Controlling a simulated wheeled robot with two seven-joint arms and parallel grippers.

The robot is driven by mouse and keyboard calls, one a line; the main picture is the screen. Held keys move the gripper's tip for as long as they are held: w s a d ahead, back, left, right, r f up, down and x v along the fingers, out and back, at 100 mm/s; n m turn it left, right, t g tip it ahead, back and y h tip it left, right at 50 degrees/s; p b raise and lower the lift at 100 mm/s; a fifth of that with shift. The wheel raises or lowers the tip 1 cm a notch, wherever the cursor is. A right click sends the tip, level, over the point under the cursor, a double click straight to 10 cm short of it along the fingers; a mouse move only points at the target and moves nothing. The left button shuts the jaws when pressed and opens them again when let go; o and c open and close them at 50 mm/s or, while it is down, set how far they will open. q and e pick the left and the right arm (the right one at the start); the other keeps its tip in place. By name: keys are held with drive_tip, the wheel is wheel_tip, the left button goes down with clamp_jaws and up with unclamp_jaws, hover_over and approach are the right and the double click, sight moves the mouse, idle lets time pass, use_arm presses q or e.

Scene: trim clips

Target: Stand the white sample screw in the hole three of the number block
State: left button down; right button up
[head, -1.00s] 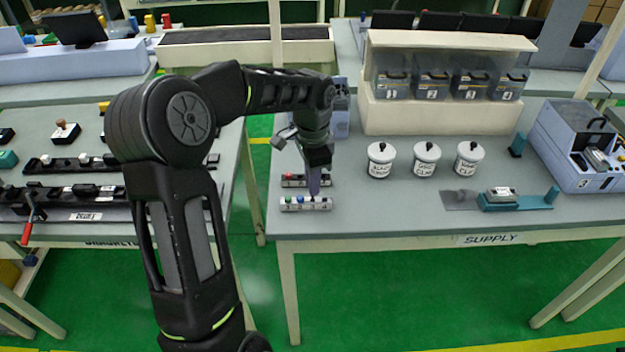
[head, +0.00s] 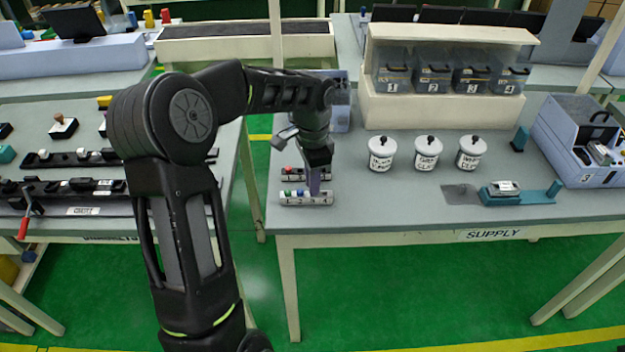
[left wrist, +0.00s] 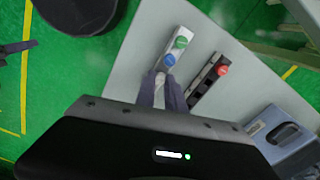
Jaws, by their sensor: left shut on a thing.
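The pale number block (head: 306,199) stands near the front left of the supply table. A green screw (head: 287,193) and a blue screw (head: 299,192) stand in its first two holes; both also show in the left wrist view, green (left wrist: 181,42) and blue (left wrist: 169,60). My left gripper (head: 314,190) points down at the block, just right of the blue screw. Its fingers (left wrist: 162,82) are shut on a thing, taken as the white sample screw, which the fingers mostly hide. I cannot tell how deep it sits. My right gripper is not in view.
A dark block with a red screw (left wrist: 222,70) lies just behind the number block. White lidded jars (head: 428,152) stand to the right, with a teal fixture (head: 520,194) beyond. The table's front edge is close to the block.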

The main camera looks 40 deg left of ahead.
use_arm(q)
drive_tip(key=shift+f, duration=0.4)
idle(0.4)
drive_tip(key=c, duration=1.3)
unclamp_jaws()
drive_tip(key=shift+c, duration=0.2)
wheel_tip(320, 180, up, 8)
drive_tip(key=shift+f+b, duration=0.1)
drive_tip(key=shift+b, duration=0.6)
